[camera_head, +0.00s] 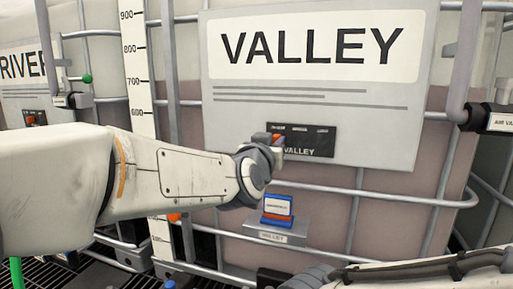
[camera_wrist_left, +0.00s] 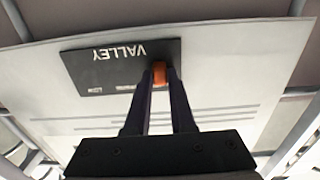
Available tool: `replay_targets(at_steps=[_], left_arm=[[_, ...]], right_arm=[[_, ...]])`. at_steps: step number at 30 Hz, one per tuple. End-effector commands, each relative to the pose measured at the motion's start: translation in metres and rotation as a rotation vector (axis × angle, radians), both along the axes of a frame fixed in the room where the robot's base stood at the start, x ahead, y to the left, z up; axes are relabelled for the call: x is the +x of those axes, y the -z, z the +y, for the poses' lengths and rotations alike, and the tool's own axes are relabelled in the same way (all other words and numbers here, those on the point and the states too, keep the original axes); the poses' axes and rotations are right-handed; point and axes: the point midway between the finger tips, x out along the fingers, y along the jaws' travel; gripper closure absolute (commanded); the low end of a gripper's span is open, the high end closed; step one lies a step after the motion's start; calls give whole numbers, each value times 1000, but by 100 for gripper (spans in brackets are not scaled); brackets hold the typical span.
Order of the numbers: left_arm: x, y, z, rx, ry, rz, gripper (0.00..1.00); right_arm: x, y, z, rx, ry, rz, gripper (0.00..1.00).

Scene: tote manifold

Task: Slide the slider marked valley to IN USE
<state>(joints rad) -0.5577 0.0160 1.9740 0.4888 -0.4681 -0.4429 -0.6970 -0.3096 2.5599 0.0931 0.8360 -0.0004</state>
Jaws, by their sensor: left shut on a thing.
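The black slider plate marked VALLEY (camera_head: 318,143) is mounted on the white sign of the valley tank. It also shows upside down in the left wrist view (camera_wrist_left: 110,68). Its orange slider (camera_wrist_left: 159,73) is at the plate's left end in the head view, under the leftmost of several small labels too small to read. My left gripper (camera_head: 276,147) is shut on this orange slider, with one dark finger on each side in the left wrist view. The gripper partly hides the slider in the head view. My right arm shows at the lower right; its jaws cannot be made out.
Metal cage bars (camera_head: 380,197) cross in front of the tank. A grey bracket marked VALLEY (camera_head: 276,238) with a blue and orange holder (camera_head: 277,211) is below the sign. A RIVER tank is at the left. A pipe with a label (camera_head: 497,121) is at the right.

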Motion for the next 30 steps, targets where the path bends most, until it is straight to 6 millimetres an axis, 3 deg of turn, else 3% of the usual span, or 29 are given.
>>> replay_targets(at_steps=[11, 12, 13, 14, 24, 30], left_arm=[[1, 0, -4, 0, 10, 1, 100], [1, 0, -4, -1, 9, 1, 62], [1, 0, -4, -1, 9, 1, 51], [1, 0, -4, -1, 9, 1, 48], [-2, 0, -5, 0, 13, 0, 48], [-27, 1, 5, -2, 13, -2, 48]], right_arm=[[0, 1, 0, 0, 0, 0, 100], [0, 1, 0, 0, 0, 0, 100], [0, 1, 0, 0, 0, 0, 100], [0, 1, 0, 0, 0, 0, 100], [0, 2, 0, 0, 0, 0, 100], [0, 10, 0, 0, 0, 0, 100]])
